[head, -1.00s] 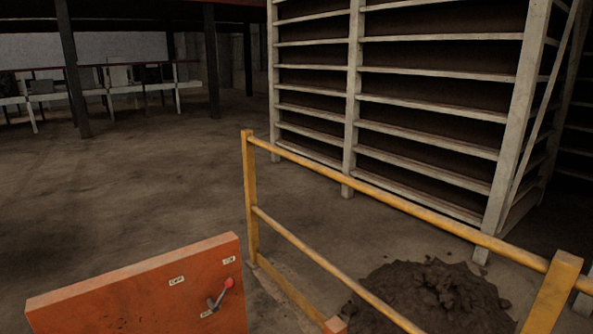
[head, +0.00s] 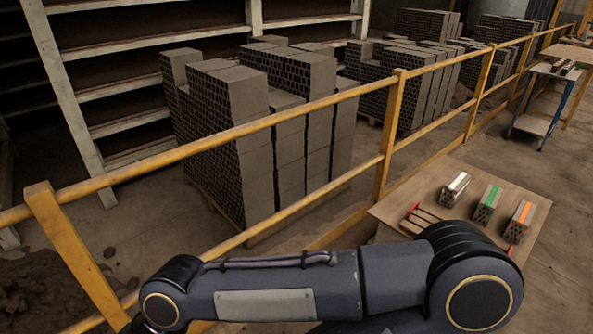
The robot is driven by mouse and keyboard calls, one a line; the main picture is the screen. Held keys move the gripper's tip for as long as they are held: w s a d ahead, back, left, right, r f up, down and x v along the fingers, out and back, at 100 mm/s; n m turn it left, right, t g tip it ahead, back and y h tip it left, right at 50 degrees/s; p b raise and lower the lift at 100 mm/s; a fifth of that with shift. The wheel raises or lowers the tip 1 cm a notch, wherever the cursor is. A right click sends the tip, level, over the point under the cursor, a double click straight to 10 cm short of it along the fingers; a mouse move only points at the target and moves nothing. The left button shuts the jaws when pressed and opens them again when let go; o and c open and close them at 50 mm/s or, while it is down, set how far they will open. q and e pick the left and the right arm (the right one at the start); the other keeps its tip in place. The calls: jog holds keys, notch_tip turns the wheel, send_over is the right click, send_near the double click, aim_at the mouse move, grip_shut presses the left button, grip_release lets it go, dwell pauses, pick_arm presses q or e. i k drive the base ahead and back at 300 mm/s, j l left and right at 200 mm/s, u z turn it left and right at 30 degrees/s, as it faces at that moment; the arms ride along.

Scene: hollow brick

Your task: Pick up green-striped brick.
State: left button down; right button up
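The green-striped brick (head: 487,203) is a grey hollow brick with a green band on top. It lies on a wooden table (head: 381,211) at the lower right, between a white-striped brick (head: 455,189) on its left and an orange-striped brick (head: 520,221) on its right. One of my arms crosses the bottom of the head view in front of the table. Neither gripper's fingers are in view.
A yellow railing (head: 395,110) runs diagonally behind the table. Stacks of grey hollow bricks (head: 238,96) and a shelf rack stand beyond it. A small blue-legged stand (head: 548,88) is at the far right. Floor is free right of the table.

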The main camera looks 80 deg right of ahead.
aim_at(484, 209)
jog(key=z, duration=4.15)
jog(key=i+j, duration=0.35)
jog(key=i+j+u, duration=0.1)
jog(key=i+j, duration=0.25)
jog(key=i, duration=0.25)
jog(key=i+j+u, duration=0.1)
jog(key=i+j, duration=0.5)
jog(key=i, duration=0.35)
jog(key=i+j+u, duration=0.1)
jog(key=i+j, duration=0.2)
jog(key=i, duration=0.45)
